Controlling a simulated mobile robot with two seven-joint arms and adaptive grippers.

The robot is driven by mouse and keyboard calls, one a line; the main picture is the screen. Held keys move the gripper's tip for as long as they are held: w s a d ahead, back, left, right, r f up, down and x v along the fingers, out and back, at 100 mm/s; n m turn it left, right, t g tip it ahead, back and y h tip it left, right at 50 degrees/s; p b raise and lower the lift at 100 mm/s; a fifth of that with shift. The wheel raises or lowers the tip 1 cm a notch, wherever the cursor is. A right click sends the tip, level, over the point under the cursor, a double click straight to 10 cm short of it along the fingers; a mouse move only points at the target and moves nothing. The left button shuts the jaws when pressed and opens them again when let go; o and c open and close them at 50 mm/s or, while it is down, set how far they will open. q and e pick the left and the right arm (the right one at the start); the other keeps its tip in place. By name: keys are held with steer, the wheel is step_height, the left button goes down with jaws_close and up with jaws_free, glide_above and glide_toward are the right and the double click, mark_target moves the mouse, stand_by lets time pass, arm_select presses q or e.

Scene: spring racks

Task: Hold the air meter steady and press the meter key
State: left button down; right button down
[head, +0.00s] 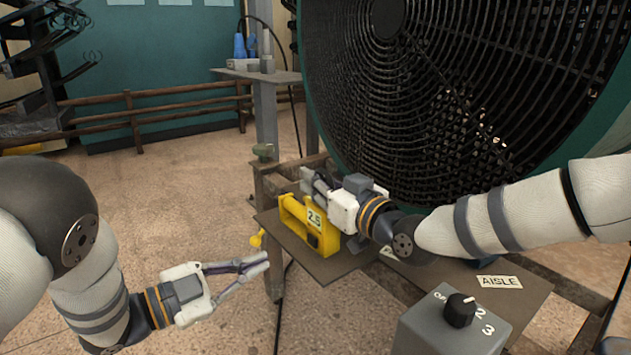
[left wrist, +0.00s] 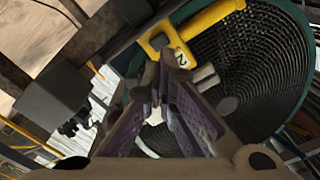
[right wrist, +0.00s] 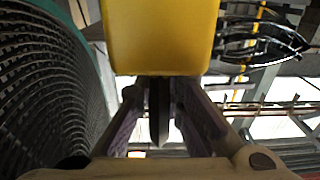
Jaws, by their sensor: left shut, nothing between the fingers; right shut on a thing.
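The yellow air meter (head: 290,210) stands on a small dark shelf in front of the big fan, with a label reading 2.5 on its face. A small dark patch shows below the label; I cannot tell whether it is the key. My right gripper (head: 319,187) is shut on the meter's upper part. The meter's yellow body (right wrist: 160,35) fills the top of the right wrist view. My left gripper (head: 262,265) is shut and empty, in front of and to the left of the meter, apart from it. The meter (left wrist: 205,22) also shows beyond the left fingers.
The large green-rimmed fan (head: 400,130) fills the space behind the shelf (head: 350,262). A grey box with a black dial (head: 461,311) stands at the front right. A yellow knob (head: 257,239) hangs at the shelf's left edge. Open floor (head: 190,195) lies to the left.

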mark_target(293, 253)
arm_select(q)
step_height(293, 253, down, 4)
steer(key=s+d+n+t+y, duration=0.2)
steer(key=n+t+y, duration=0.4)
steer(key=n, duration=1.7)
steer(key=w+d+r+n+t+y, duration=0.1)
steer(key=w+n, duration=0.1)
steer(key=n, duration=0.3)
steer(key=w+d+r+n+t+y, duration=0.1)
steer(key=w+d+n+y, duration=0.1)
steer(key=n, duration=0.4)
steer(key=w+d+r+n+t+y, duration=0.1)
steer(key=w+n+y, duration=0.1)
steer(key=n, duration=0.4)
steer(key=shift+w+d+t, duration=0.2)
steer(key=shift+w+t, duration=0.15)
steer(key=shift+t, duration=0.05)
